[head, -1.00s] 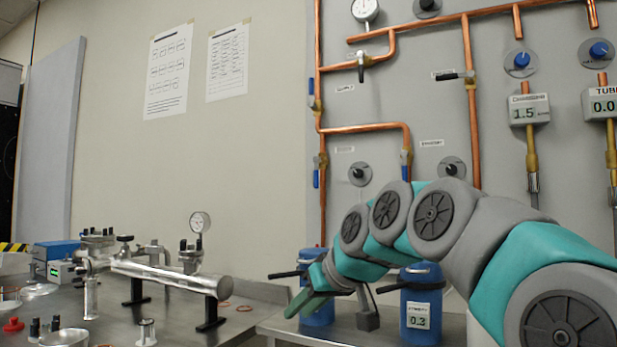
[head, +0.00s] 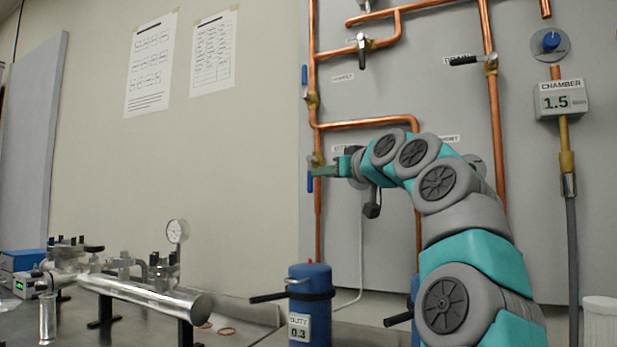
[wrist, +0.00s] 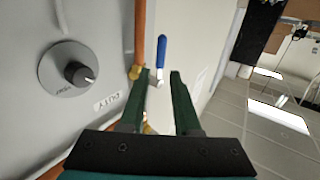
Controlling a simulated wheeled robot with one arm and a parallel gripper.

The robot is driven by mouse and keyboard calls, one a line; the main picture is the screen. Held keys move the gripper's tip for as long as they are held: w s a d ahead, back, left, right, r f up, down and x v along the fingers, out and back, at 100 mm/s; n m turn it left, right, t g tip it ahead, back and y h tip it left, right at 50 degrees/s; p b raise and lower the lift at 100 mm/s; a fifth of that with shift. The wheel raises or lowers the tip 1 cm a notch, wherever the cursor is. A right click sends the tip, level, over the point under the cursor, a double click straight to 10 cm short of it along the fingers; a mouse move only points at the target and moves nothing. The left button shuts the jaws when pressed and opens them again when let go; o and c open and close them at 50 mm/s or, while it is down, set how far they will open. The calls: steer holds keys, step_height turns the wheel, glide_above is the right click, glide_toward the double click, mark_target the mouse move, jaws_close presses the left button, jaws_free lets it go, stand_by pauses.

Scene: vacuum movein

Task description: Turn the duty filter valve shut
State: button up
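The blue-handled valve at the DUTY label (wrist: 107,103) sits on the left vertical copper pipe. In the head view its blue lever (head: 310,182) hangs straight down, in line with the pipe. In the wrist view the lever (wrist: 162,50) shows just beyond my fingertips, between them in the picture. My gripper (wrist: 160,76) is open, with two green fingers apart and nothing visibly held. In the head view my gripper (head: 322,171) is level with the top of the lever and overlaps the valve. I cannot tell whether it touches.
A black knob (wrist: 79,74) on a round grey plate stands out from the panel beside my gripper. Another blue-handled valve (head: 305,80) is higher on the same pipe. The blue DUTY canister (head: 310,280) reads 0.3 below. Open space lies left of the panel edge.

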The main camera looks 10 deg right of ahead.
mark_target(312, 191)
steer(key=p+x, duration=0.3)
steer(key=x, duration=0.3)
steer(key=shift+w+a+r, duration=0.1)
steer(key=shift+w, duration=0.2)
steer(key=shift+w+a+p, duration=0.15)
steer(key=shift+w+p, duration=0.2)
steer(key=shift+c, duration=0.2)
jaws_close()
stand_by(0.9)
